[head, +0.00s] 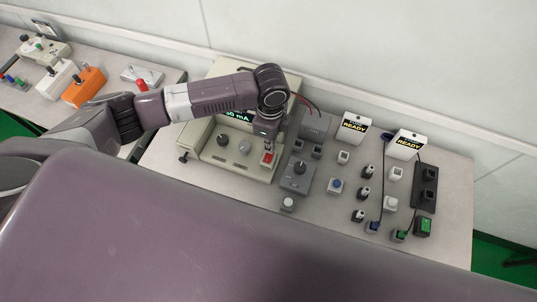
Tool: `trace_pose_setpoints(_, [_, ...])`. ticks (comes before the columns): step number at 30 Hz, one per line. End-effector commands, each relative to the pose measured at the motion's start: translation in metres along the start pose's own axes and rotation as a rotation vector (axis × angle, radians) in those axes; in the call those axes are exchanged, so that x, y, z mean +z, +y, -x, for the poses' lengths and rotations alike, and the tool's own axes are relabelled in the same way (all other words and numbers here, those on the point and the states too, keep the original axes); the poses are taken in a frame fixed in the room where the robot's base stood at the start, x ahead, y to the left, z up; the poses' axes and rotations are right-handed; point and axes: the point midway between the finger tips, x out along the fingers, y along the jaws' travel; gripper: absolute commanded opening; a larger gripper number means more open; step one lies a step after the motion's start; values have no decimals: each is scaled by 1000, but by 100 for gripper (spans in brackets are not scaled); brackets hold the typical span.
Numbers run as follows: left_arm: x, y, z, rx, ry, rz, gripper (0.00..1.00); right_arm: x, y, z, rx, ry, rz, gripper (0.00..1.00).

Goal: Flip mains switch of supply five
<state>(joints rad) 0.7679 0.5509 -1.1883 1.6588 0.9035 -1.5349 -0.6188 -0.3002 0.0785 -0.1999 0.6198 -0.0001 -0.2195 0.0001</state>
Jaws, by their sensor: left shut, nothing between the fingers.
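A cream supply unit (205,155) stands on the left part of the near table, with a display (236,116) that appears to read 30 mA. Its front panel carries a dark knob (222,140), a grey knob (245,147) and a red switch (267,157) at the right end. No number five is readable on it. My left arm reaches over the unit from the left. My left gripper (268,145) points down, shut and empty, just above the red switch. I cannot tell whether it touches the switch. My right gripper is not in view.
Right of the unit are a grey box with a dark knob (299,168), two READY displays (354,126) (407,143), and several small switches and buttons. A green rocker switch (423,226) sits at the right. Another table at the left holds an orange box (84,88). A wall runs behind.

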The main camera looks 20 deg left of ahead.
Motion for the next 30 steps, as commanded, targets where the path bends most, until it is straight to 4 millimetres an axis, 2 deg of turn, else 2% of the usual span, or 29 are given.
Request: trace_pose_setpoints(30, [0,0,-14,0,0,0,0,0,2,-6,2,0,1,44])
